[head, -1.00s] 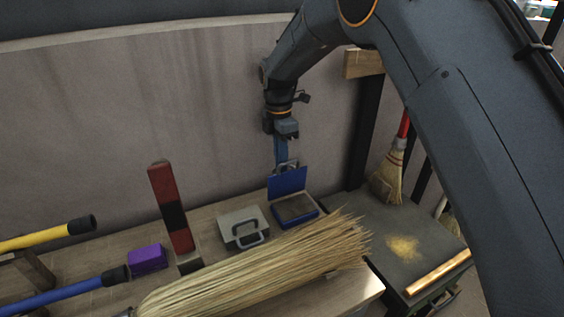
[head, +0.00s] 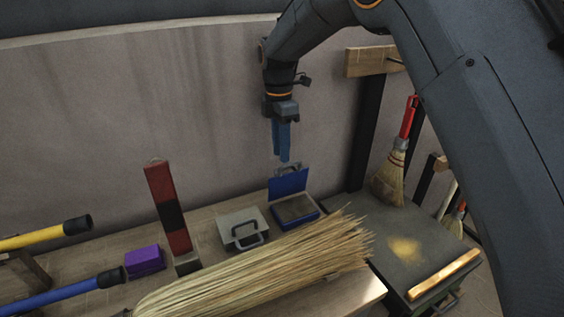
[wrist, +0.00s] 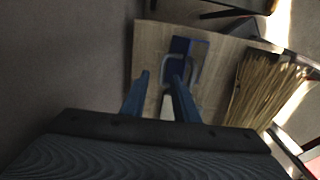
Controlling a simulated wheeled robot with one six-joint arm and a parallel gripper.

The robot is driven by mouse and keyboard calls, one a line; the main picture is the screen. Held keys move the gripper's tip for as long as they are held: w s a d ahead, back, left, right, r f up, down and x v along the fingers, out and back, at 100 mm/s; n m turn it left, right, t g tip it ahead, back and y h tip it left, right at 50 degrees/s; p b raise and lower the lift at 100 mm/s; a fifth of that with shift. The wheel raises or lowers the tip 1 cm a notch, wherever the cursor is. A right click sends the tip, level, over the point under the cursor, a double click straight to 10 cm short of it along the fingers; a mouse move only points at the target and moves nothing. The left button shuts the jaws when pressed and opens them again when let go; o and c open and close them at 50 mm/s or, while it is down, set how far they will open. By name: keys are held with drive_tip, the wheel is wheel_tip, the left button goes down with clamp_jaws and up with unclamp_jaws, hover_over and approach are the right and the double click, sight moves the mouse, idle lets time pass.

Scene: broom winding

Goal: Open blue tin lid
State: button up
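The blue tin (head: 296,209) sits on the bench near the wall. Its lid (head: 288,184) stands raised at the back, with a grey handle on its upper edge, and the grey-brown inside of the tin shows. My gripper (head: 281,157) is just above the lid, pointing down, with its blue fingers apart and nothing held. In the wrist view, my gripper (wrist: 160,79) has a gap between its fingers, and the blue tin (wrist: 197,46) and the lid's grey handle lie beyond the right finger.
A grey tin (head: 241,222) with a handle stands left of the blue tin. A red and black block (head: 165,200) and a purple block (head: 145,262) are further left. A large straw broom head (head: 260,268) lies along the front. A dark box (head: 385,225) is at right.

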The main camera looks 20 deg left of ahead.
drive_tip(key=shift+a+r, duration=0.1)
drive_tip(key=shift+r, duration=1.4)
